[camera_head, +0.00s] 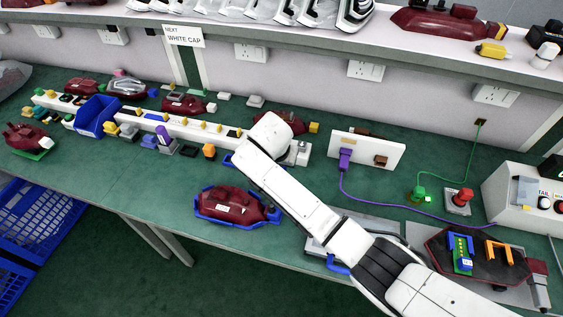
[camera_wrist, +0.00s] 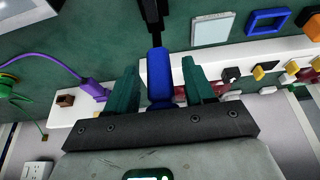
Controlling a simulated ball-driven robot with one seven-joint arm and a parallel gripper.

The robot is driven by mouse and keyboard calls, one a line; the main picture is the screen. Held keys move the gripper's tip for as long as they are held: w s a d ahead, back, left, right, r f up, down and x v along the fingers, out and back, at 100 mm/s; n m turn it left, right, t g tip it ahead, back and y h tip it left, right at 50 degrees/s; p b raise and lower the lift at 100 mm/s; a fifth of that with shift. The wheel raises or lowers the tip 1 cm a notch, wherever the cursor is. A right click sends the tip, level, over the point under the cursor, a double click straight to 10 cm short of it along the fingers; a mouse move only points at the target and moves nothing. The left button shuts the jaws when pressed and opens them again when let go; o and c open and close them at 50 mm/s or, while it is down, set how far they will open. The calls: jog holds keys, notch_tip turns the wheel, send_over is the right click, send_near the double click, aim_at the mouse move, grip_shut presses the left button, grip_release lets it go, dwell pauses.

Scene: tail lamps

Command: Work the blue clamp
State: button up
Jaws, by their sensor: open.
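In the wrist view, a blue rounded grip (camera_wrist: 159,76) on a black stem, which looks like the blue clamp's handle, stands between the two dark green fingers of my gripper (camera_wrist: 160,88). The fingers are open, one on each side of it, and I cannot tell whether either touches it. In the head view, the white end of my arm is over the bench by the long white rail and hides this grip and my fingers. A dark red lamp body (camera_head: 233,203) lies in a blue cradle (camera_head: 262,221) left of my arm.
A white panel (camera_head: 393,153) with a purple plug (camera_head: 345,158) stands right of my arm; its purple cable crosses the bench. A blue handle (camera_head: 337,264) shows by a grey plate under my arm. A blue bin (camera_head: 97,116) stands at left. Green bench is bare left of the cradle.

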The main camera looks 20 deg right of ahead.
jog(key=v, duration=1)
jog(key=shift+r+b, duration=0.3)
jog(key=shift+r, duration=0.05)
